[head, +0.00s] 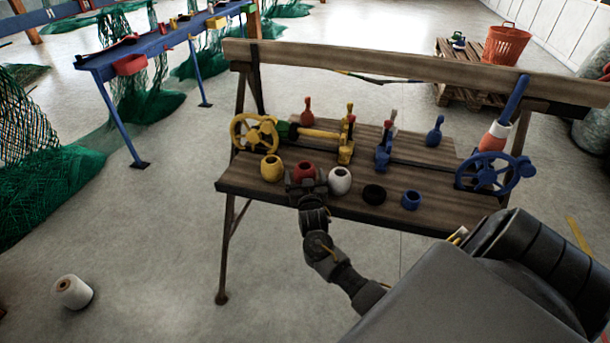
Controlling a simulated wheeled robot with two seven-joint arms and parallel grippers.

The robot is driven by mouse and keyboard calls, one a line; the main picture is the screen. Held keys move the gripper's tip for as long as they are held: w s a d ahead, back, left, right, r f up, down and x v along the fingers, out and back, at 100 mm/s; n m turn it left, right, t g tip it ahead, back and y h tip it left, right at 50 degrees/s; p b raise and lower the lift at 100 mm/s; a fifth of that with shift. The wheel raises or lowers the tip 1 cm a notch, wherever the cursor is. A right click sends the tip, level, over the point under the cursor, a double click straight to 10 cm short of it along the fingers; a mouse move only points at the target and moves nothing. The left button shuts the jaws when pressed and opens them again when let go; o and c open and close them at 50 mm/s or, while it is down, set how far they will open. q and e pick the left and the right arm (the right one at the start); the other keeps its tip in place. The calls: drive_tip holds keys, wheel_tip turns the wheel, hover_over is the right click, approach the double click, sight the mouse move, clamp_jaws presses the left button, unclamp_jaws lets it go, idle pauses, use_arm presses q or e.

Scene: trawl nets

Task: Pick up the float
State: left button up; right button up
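Several small round float-like pieces with open tops stand in a row along the bench's front: yellow (271,168), red (304,170), white (340,181), black (374,194) and blue (411,200). I cannot tell which one is the float. My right gripper (306,186), on the arm coming in from the lower right, is right at the red piece and hides its lower part. Its fingers are too small and dark to show whether they are open or shut on it. The red piece appears upright at bench height. My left gripper is not in view.
The wooden bench (440,220) carries a yellow handwheel (254,132), a blue handwheel (488,173) and several upright handled tools behind the row. An orange-and-white piece with a blue rod (496,135) stands at its right.

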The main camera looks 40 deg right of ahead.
sight(306, 173)
drive_tip(key=c, duration=1.1)
drive_tip(key=shift+r, duration=0.4)
wheel_tip(306, 173, up, 2)
drive_tip(key=shift+r, duration=0.2)
drive_tip(key=s+r, duration=0.3)
drive_tip(key=s, duration=0.1)
drive_tip(key=s+r, duration=0.3)
drive_tip(key=s, duration=0.2)
drive_tip(key=s+r, duration=0.3)
drive_tip(key=s, duration=0.2)
drive_tip(key=shift+d+r, duration=0.2)
drive_tip(key=shift+r, duration=0.2)
